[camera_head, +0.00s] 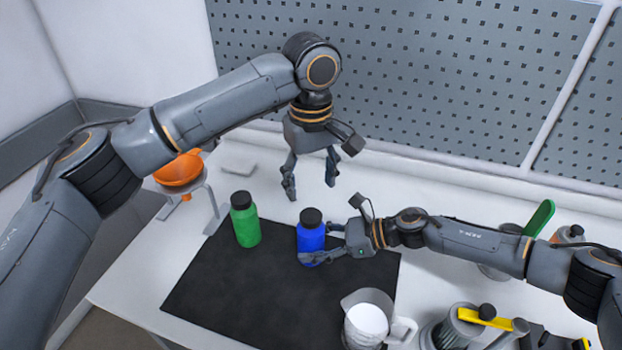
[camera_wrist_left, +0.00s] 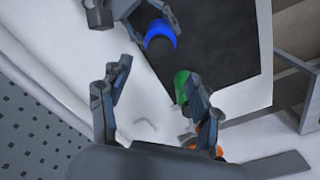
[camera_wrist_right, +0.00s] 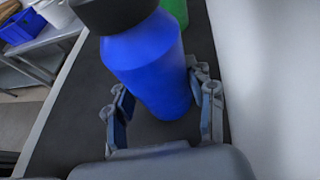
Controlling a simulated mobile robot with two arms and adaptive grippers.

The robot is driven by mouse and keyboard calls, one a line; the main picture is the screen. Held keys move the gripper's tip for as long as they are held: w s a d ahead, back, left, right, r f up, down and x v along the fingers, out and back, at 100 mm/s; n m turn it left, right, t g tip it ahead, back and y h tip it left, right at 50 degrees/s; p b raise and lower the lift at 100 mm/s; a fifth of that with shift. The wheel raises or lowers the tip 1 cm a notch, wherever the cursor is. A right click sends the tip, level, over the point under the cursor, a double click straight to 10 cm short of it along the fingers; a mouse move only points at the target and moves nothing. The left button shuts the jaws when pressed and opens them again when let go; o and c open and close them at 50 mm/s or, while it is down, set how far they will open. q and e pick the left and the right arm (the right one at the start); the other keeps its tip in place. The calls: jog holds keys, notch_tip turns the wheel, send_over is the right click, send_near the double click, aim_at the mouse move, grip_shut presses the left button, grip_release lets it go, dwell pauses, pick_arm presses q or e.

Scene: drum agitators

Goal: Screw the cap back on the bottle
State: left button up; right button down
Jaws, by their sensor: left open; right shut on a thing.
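The blue bottle (camera_head: 311,239) stands upright on the black mat (camera_head: 225,285), with a black cap (camera_head: 311,217) on its top. I cannot tell how tightly the cap sits. My right gripper (camera_head: 316,243) is shut on the bottle's body from the right. The right wrist view shows the blue body (camera_wrist_right: 150,65) and the cap (camera_wrist_right: 112,12) close up. My left gripper (camera_head: 310,186) is open and empty, pointing down in the air behind and above the bottle. A green bottle (camera_head: 246,226) with a black cap (camera_head: 241,200) stands on the mat to the left.
An orange funnel (camera_head: 178,171) sits on a stand at the left. A white-filled pitcher (camera_head: 367,320) stands at the mat's front right edge. Metal containers and yellow-handled items (camera_head: 484,318) crowd the front right. A perforated wall panel (camera_head: 400,75) rises behind the table.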

aim_at(311, 215)
jog(key=shift+f, duration=0.1)
pick_arm(q)
jog(key=shift+f, duration=4.05)
